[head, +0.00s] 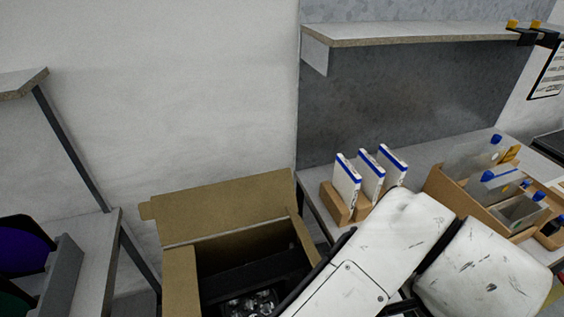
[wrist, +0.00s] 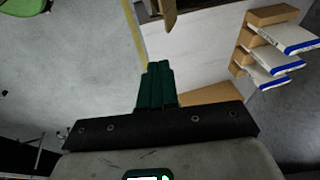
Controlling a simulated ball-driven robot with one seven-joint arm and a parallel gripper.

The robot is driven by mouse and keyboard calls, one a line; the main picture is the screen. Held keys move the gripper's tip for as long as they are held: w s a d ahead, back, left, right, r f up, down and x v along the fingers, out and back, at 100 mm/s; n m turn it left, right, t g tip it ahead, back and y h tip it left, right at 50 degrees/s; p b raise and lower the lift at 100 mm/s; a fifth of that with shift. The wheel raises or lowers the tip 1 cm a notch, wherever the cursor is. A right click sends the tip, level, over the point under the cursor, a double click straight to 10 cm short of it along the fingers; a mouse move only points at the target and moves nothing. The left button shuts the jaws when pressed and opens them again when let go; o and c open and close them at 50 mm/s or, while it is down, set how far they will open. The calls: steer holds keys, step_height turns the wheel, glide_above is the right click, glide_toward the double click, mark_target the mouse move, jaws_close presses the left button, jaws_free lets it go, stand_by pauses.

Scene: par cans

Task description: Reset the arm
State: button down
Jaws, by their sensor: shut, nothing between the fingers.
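My gripper (wrist: 157,84) shows in the wrist view as two green fingers pressed together, with nothing between them. It is hidden in the head view, where my white scuffed arm (head: 375,260) crosses the lower right of the picture. The arm passes in front of the right side of an open cardboard box and the front of the workbench.
The open cardboard box (head: 180,283) has its flaps up and dark and shiny contents. White-and-blue packs (head: 346,180) stand in a wooden rack on the bench. A cardboard tray (head: 458,204) holds bagged items. A shelf (head: 420,35) hangs above; another bench stands left.

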steer(key=w+d+n+t+h, duration=0.2)
steer(key=w+d+n, duration=0.1)
steer(key=d, duration=0.5)
steer(key=w+d+n+t+h, duration=0.2)
steer(key=w+d+n, duration=0.15)
steer(key=d, duration=0.45)
steer(key=s+a+f+n+g+y, duration=0.2)
steer(key=s+a+f+n+g, duration=0.1)
steer(key=s+f, duration=0.7)
steer(key=s+a+f+n+g+y, duration=0.2)
steer(key=s+a+f+n+y, duration=0.1)
steer(key=s+f, duration=0.7)
step_height(320, 180, down, 4)
steer(key=shift+s+a+r+n+g+y, duration=0.35)
steer(key=shift+a+n, duration=0.2)
steer(key=shift+a, duration=0.55)
steer(key=shift+f, duration=0.1)
